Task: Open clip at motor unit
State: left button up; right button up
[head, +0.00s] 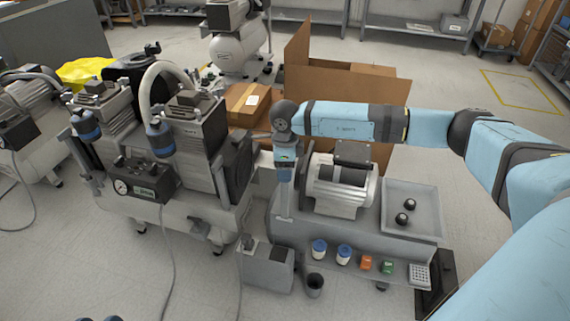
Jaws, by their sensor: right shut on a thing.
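The motor unit (341,188) is a ribbed silver cylinder with a dark box on top, standing on a grey bench right of centre. My right gripper (285,208) points down beside the motor's left end. Its jaws look closed at a narrow upright part there, probably the clip, but the clip is too small and too covered to make out. I cannot tell whether the clip is open. My left gripper is not in view.
A dental compressor (180,140) with a pale hose stands just left. The bench front holds blue-lidded jars (319,250), small orange and green boxes and a keypad. A tray (425,195) with two black knobs lies right. A cardboard box (345,80) stands behind.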

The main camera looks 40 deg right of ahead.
jog(key=n+p, duration=0.1)
jog(key=n, duration=0.2)
jog(key=shift+r+n, duration=0.1)
jog(key=shift+n, duration=0.2)
jog(key=n+p, duration=0.1)
jog(key=n, duration=0.1)
jog(key=shift+n, duration=0.4)
jog(key=n, duration=0.2)
jog(key=shift+n, duration=0.4)
jog(key=n+p, duration=0.1)
jog(key=n, duration=0.3)
jog(key=shift+n, duration=0.9)
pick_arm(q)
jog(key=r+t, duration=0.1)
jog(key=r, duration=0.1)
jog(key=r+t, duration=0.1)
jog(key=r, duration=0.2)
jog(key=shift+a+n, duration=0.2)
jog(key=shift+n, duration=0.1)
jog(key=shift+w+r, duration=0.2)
pick_arm(e)
jog(key=shift+n, duration=0.3)
